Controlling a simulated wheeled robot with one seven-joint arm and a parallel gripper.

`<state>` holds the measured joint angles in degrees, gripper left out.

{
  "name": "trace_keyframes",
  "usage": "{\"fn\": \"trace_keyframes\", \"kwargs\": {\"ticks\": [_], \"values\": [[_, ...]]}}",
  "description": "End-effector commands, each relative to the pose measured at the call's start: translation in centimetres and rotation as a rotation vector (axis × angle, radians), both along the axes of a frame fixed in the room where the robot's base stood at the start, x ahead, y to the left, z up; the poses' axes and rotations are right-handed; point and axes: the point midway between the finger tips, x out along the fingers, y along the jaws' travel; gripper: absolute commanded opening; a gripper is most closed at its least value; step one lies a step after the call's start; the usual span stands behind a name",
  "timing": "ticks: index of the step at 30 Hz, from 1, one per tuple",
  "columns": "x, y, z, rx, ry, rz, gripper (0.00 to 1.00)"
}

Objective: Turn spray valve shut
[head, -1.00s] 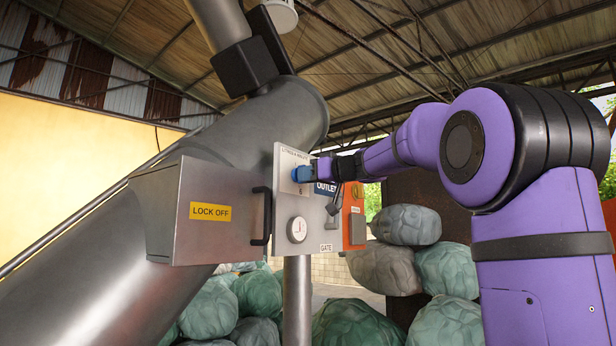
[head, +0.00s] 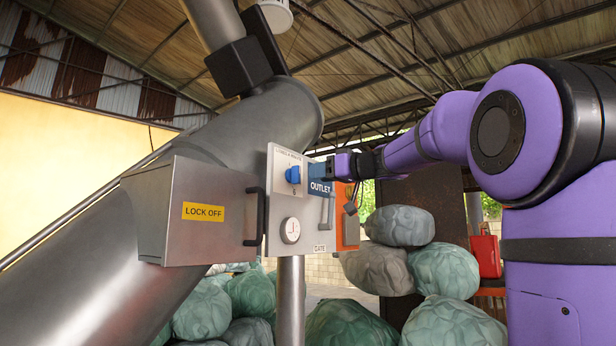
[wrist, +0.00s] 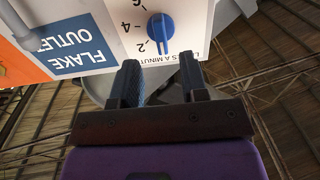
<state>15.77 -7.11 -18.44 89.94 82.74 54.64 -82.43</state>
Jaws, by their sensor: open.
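The spray valve is a blue knob (head: 292,174) on a white dial plate of the grey panel (head: 276,240). In the wrist view, the knob (wrist: 161,28) shows upside down with a scale marked 2, 4 and 6 beside it. Its raised ridge runs nearly vertical in that picture; the exact reading is unclear. My gripper (head: 318,168) is just right of the knob in the head view and apart from it. In the wrist view, the two dark fingers of my gripper (wrist: 159,64) are open and empty, short of the knob.
A steel box (head: 190,225) marked LOCK OFF with a black handle stands left. Stacked bales (head: 398,226) and a red case (head: 486,256) are behind.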

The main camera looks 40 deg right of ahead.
Motion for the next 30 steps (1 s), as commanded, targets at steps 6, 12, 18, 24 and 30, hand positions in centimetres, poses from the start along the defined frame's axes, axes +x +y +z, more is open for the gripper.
{"fn": "trace_keyframes", "kwargs": {"ticks": [6, 12, 18, 24, 30], "values": [[-3.0, -1.1, 0.0, 0.0, -0.001, -0.002, 0.4], [-4.1, -1.5, 0.0, 0.0, 0.0, 0.0, 0.4], [-4.1, -1.5, -0.1, 0.0, 0.0, 0.0, 0.4], [-4.1, -1.5, 0.0, 0.0, 0.0, 0.0, 0.4], [-4.2, -1.3, -0.3, 0.002, 0.008, 0.003, 0.4]]}}
